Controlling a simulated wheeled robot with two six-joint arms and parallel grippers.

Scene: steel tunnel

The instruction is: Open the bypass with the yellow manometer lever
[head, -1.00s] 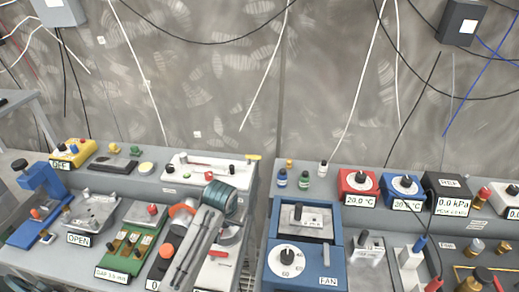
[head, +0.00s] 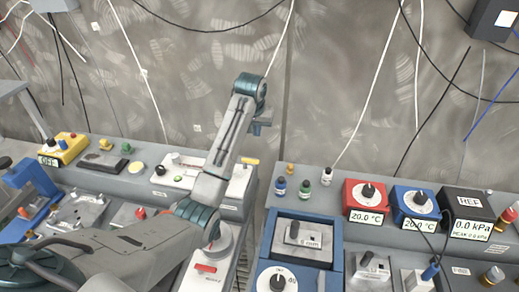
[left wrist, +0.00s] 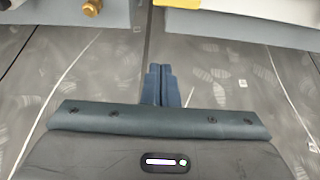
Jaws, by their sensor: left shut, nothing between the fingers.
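A small yellow piece (head: 250,161) shows at the right end of a white panel on the left bench's back shelf, partly behind my left arm. Its shape is too small to be sure that it is the manometer lever. A yellow part (left wrist: 180,3) is cut off at the top edge of the left wrist view. My left gripper (head: 258,128) is raised in front of the back wall, above and apart from the yellow piece. Its blue fingers (left wrist: 161,85) are shut and empty. My right gripper is not in view.
A black box (head: 468,212) reading 0.0 kPa stands on the right bench beside red (head: 367,200) and blue (head: 414,207) dial boxes. Small bottles (head: 304,189) stand near the gap between the benches. Cables hang along the wall.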

